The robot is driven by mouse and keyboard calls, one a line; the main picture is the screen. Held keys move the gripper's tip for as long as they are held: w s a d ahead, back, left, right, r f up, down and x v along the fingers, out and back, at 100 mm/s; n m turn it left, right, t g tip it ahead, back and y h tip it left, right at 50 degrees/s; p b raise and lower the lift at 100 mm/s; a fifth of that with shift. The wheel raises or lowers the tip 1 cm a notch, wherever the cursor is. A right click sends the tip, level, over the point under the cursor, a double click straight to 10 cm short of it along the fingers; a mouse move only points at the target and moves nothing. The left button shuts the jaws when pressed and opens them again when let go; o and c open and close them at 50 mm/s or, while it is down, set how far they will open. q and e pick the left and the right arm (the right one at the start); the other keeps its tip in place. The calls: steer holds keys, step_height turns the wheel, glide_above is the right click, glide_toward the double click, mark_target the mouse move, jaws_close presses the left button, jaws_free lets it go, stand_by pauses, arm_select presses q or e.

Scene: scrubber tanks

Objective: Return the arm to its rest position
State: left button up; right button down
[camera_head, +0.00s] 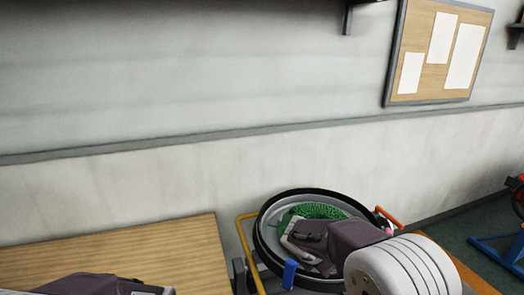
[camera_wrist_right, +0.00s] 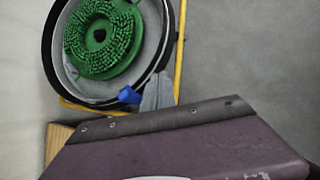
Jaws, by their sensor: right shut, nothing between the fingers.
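My right arm comes in from the right in the head view, and its purple gripper (camera_head: 300,243) reaches over a round, black-rimmed tank (camera_head: 262,243). The gripper is shut with nothing between its fingers. Inside the tank lies a green bristled ring brush (camera_head: 318,210), partly hidden by my gripper in the head view. The brush (camera_wrist_right: 98,38) and the tank's dark rim (camera_wrist_right: 48,62) also show in the right wrist view, beyond my gripper (camera_wrist_right: 158,90). At the bottom left of the head view is part of my left gripper (camera_head: 100,285); its fingers are hidden.
The tank has a yellow frame (camera_head: 245,255), a blue clip (camera_head: 289,273) and an orange handle (camera_head: 388,216). A wooden tabletop (camera_head: 130,252) lies left of it. A wall with a pinboard (camera_head: 437,50) stands behind. A blue stand (camera_head: 497,252) is at far right.

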steer(key=s+d+f+m+g+y, duration=0.1)
steer(key=s+d+f+m+g, duration=0.1)
steer(key=s+d+m, duration=0.5)
steer(key=s+a+f+m+y, duration=0.2)
steer(key=s+a+m, duration=0.1)
steer(key=s+m, duration=0.4)
steer(key=s+a+f+m+g+y, duration=0.1)
steer(key=s+a+f+m+y, duration=0.1)
steer(key=s+m, duration=0.5)
steer(key=a+f+m, duration=0.1)
steer(key=m, duration=0.2)
steer(key=shift+a+f+m+g, duration=0.15)
steer(key=shift+a+m+g, duration=0.15)
steer(key=shift+a+m, duration=0.1)
steer(key=shift+w, duration=0.15)
